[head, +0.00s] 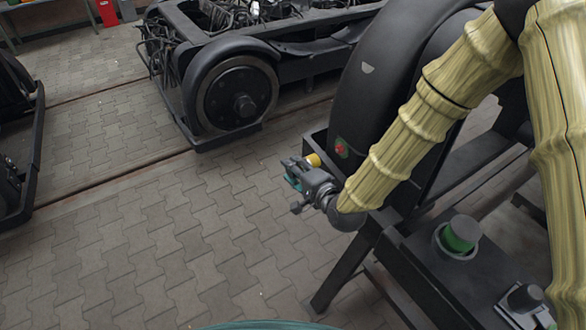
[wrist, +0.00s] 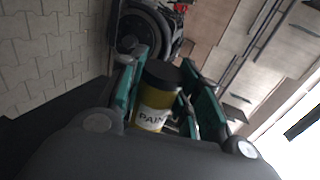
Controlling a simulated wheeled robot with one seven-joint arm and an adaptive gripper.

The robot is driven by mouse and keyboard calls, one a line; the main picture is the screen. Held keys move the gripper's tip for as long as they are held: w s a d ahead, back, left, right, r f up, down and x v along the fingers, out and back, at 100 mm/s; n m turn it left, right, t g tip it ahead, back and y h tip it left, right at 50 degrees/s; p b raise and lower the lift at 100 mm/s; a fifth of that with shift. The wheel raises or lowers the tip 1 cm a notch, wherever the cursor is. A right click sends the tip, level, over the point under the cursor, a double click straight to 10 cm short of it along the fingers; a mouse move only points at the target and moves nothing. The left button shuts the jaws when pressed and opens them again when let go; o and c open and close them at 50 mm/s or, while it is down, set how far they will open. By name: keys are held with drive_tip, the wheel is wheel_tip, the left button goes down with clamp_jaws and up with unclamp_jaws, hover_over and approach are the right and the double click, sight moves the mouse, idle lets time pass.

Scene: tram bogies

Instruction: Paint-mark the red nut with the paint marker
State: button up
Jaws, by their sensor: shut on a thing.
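My gripper (head: 297,178) is at the end of my yellow-sleeved arm, beside the front of the dark stand. It is shut on the paint marker (head: 313,160), whose yellow part shows just behind the fingers. In the wrist view the marker (wrist: 152,112) is yellow with a black end and a white label reading "PAIN", between the teal-lined fingers of my gripper (wrist: 160,75). The nut is not clear in the wrist view.
A green-topped round thing (head: 460,236) and a dark knob-like thing (head: 524,299) are on the black stand at right. A bogie with a large wheel (head: 240,98) stands at the back. Paved floor (head: 150,250) at left is clear, crossed by a rail.

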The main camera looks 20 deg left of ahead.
sight(319, 163)
drive_tip(key=shift+w+d, duration=1)
drive_tip(key=shift+w, duration=0.3)
drive_tip(key=shift+w+d, duration=1)
drive_tip(key=shift+w, duration=0.25)
drive_tip(key=shift+w+d, duration=0.2)
drive_tip(key=shift+w, duration=0.05)
drive_tip(key=shift+s+a, duration=0.95)
drive_tip(key=shift+s, duration=0.25)
drive_tip(key=shift+s+a, duration=0.95)
drive_tip(key=shift+s, duration=0.25)
